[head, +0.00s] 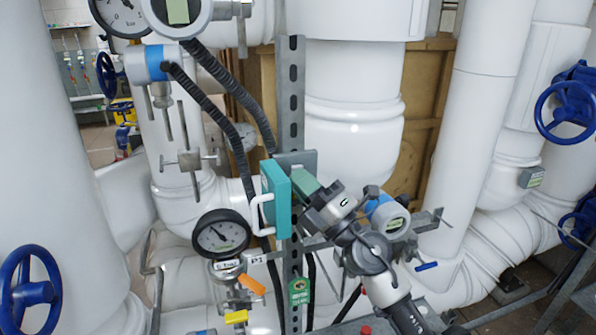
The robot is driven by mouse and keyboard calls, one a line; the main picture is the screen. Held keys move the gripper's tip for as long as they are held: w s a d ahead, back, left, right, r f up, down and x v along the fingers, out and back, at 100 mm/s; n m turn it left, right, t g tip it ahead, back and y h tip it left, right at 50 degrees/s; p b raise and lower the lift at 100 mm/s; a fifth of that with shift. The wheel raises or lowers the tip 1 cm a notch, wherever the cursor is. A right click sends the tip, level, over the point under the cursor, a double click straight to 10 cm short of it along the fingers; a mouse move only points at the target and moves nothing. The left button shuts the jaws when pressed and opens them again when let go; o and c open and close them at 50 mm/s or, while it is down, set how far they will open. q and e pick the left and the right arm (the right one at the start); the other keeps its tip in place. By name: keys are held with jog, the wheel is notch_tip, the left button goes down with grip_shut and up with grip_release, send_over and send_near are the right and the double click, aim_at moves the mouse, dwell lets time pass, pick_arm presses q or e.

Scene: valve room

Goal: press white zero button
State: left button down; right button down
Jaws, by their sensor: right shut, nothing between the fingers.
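I cannot make out a white zero button anywhere in the head view. A teal box (276,200) with a white handle on its left side is fixed to an upright slotted metal strut, and its front is seen nearly edge-on. My right gripper (304,184) reaches up from the lower right, shut and empty, with its tip close to the right side of the teal box. I cannot tell whether it touches the box. A round digital gauge (178,12) with a green display is cut off at the top edge. My left gripper is not in view.
A dial gauge (221,234) with a black rim hangs left of the strut (291,95). A blue-rimmed transmitter (391,216) sits right of my gripper. Black hoses, large white pipes and blue handwheels (30,290) crowd the space.

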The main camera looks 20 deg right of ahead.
jog(key=shift+s, duration=0.7)
jog(key=shift+p, duration=0.3)
jog(key=s+p, duration=0.1)
jog(key=s, duration=0.4)
jog(key=shift+d+p, duration=0.15)
jog(key=shift+p, duration=0.15)
